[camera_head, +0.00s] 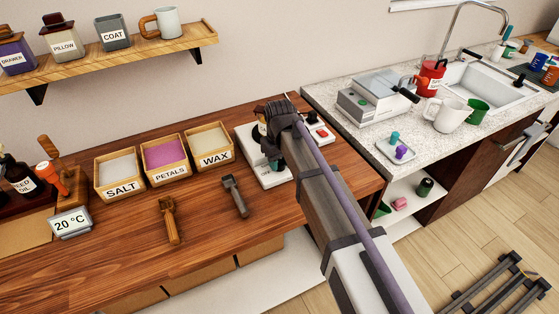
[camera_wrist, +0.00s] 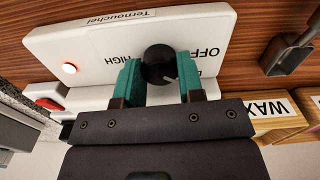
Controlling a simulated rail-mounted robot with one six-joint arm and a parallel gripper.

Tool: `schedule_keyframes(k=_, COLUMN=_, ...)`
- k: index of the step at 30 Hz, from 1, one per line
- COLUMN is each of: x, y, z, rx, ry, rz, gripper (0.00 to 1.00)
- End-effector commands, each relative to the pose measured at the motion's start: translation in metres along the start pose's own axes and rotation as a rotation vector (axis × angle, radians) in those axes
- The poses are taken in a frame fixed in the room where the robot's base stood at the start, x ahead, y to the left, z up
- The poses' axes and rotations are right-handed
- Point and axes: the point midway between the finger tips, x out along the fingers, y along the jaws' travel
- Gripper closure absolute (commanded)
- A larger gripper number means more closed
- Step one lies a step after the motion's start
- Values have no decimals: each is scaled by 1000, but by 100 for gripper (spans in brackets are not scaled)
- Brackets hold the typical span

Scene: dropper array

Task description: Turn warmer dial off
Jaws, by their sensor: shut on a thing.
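The warmer is a flat white device; it lies under my gripper in the head view (camera_head: 270,181) and fills the upper part of the wrist view (camera_wrist: 95,45). Its round black dial (camera_wrist: 158,62) sits between my two teal fingers, with printed OFF and HIGH beside it and a third label partly hidden by a finger. A small pale mark on the dial faces toward the fingers' side, near the hidden label. A red light (camera_wrist: 69,68) glows on the warmer. My gripper (camera_wrist: 158,80) is shut on the dial; in the head view my arm hides the dial.
Boxes labelled SALT (camera_head: 121,188), PETALS (camera_head: 168,170) and WAX (camera_head: 214,158) stand left of the warmer. A dark scoop (camera_head: 236,197) and a wooden-handled tool (camera_head: 170,222) lie in front. A red-topped button (camera_wrist: 49,102) is near the warmer's end.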

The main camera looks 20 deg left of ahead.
Motion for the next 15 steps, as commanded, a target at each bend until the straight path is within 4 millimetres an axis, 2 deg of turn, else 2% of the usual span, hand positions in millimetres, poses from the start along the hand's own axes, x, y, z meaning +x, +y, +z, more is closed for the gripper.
schedule_keyframes(k=15, x=0, y=0, z=1, rx=-441, ry=-1, rz=0, gripper=88)
